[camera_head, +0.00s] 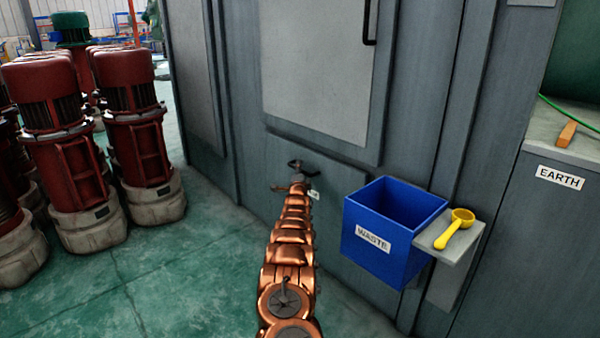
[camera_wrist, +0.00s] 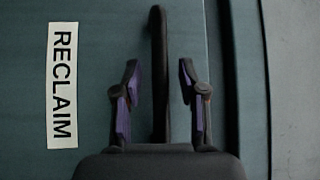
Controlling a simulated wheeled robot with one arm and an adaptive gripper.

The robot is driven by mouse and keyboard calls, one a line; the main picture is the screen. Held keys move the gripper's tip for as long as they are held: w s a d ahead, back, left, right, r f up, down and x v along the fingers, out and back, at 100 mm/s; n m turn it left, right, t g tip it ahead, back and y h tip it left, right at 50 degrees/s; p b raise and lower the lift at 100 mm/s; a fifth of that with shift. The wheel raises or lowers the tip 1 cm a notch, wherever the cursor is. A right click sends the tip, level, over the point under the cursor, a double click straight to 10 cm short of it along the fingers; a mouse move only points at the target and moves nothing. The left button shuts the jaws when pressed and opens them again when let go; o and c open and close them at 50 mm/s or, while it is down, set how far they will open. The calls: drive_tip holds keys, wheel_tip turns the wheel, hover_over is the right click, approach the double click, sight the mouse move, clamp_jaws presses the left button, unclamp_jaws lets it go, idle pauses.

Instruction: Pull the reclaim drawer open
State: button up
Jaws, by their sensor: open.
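The reclaim drawer (camera_head: 338,176) is a grey-green front low in the grey cabinet. In the wrist view its front (camera_wrist: 90,90) bears a white RECLAIM label (camera_wrist: 62,85), which appears turned sideways. A dark bar handle (camera_wrist: 158,50) runs up the wrist view. My gripper (camera_wrist: 159,78) is open, with one purple-padded finger on each side of the handle and a visible gap on both sides. How deep the handle sits between the fingers is hard to tell. In the head view my gripper (camera_head: 297,172) is at the drawer front, and my copper arm hides part of it.
A blue WASTE bin (camera_head: 370,248) juts out right of my arm, beside a small shelf (camera_head: 462,245) with a yellow scoop (camera_head: 455,228). An EARTH-labelled counter (camera_head: 545,205) is farther right. Red motors (camera_head: 135,130) stand at left. Green floor (camera_head: 185,280) is clear between.

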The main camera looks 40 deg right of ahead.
drive_tip(key=shift+w, duration=0.1)
drive_tip(key=shift+c, duration=0.2)
clamp_jaws()
idle(0.6)
